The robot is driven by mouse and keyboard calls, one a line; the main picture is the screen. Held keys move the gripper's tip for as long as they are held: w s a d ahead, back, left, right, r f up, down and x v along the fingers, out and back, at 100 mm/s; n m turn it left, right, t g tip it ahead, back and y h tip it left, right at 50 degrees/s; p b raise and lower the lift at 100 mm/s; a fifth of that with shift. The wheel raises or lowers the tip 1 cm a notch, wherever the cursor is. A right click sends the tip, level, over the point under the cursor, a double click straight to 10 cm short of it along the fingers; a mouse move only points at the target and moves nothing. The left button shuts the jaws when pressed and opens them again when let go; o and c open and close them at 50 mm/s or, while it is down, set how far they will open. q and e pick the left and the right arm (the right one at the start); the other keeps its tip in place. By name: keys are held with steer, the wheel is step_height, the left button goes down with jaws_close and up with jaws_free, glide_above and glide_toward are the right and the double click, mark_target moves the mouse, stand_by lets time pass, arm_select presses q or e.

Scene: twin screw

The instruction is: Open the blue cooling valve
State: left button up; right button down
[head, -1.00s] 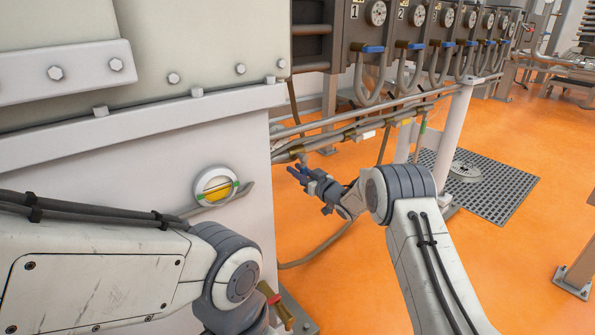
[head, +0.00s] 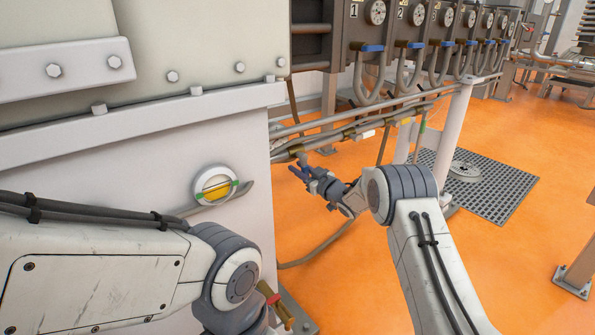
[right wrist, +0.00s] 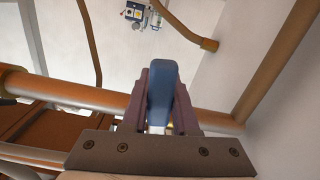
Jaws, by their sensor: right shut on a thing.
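The blue cooling valve's handle (head: 297,172) shows small at the pipe run beside the grey machine. My right gripper (head: 304,168) is at this handle. In the right wrist view the blue handle (right wrist: 160,88) stands between the two dark fingers of my right gripper (right wrist: 158,100), which is shut on it. The valve body is mostly hidden behind the fingers. My left arm comes in from the left, and its gripper is out of view.
Pipes (head: 345,132) run behind my right gripper. The grey machine (head: 130,155) with a round sight glass (head: 215,186) fills the left. Other blue-handled valves (head: 372,48) line the numbered panel at the back.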

steer(key=n, duration=0.1)
steer(key=d+n, duration=0.1)
steer(key=n, duration=0.1)
steer(key=shift+w+d+r+b, duration=0.2)
steer(key=shift+w+b, duration=0.1)
steer(key=shift+w, duration=0.1)
steer(key=shift+w+d+r+n, duration=0.15)
steer(key=shift+n, duration=0.4)
steer(key=shift+w+d+r+n, duration=0.15)
steer(key=shift+n, duration=0.4)
steer(key=c, duration=0.7)
jaws_free()
steer(key=shift+p+v, duration=1.2)
steer(key=shift+v, duration=4.1)
